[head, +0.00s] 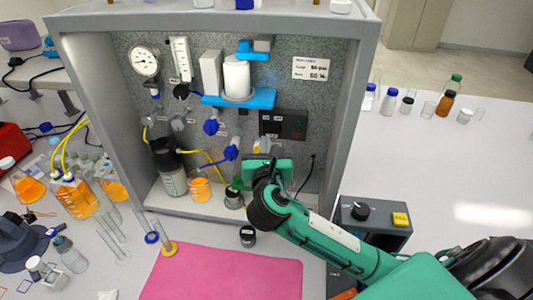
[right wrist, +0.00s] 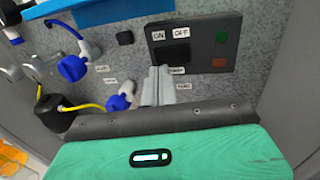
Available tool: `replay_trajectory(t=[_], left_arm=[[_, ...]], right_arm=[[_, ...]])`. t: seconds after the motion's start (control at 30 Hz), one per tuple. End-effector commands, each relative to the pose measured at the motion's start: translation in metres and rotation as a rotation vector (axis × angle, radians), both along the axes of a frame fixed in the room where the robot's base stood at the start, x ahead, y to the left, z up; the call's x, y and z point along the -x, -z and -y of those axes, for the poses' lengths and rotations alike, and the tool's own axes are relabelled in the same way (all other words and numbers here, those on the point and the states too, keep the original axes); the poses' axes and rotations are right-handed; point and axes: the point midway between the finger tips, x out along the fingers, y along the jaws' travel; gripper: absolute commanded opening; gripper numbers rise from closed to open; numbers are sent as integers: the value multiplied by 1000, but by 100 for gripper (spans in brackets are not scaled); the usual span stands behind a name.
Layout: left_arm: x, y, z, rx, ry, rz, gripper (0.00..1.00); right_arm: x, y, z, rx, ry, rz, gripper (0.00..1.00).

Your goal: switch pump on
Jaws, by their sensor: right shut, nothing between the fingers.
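A dark control box (head: 283,124) is fixed to the speckled back panel of the grey rig. My right gripper (head: 261,147) is shut and empty, just below and left of the box. In the right wrist view its pale fingers (right wrist: 158,78) overlap the box's lower left edge and hide part of it. I cannot tell whether they touch it. My left gripper is not in view.
Blue valves (head: 211,127) and a white cylinder on a blue bracket (head: 237,77) lie left of the box. A black-topped bottle (head: 171,172) and orange beaker (head: 200,189) stand on the rig floor. The grey side wall (head: 350,100) bounds the right.

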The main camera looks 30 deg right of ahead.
Motion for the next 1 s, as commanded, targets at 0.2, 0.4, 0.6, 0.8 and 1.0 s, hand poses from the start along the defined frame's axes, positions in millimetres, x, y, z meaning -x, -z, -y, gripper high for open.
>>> replay_trajectory(t=[0.2, 0.4, 0.6, 0.8, 1.0], left_arm=[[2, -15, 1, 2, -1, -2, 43], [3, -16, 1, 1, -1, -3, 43], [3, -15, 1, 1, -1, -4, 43], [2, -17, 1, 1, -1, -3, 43], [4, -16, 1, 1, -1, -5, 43]], right_arm=[[-24, -2, 12, 0, 1, -1, 0], [-30, 0, 15, 0, -1, -1, 0], [-30, 1, 15, 0, -1, -1, 0], [-41, 1, 11, -1, 10, 0, 0], [-40, 2, 11, 0, 9, -1, 0]])
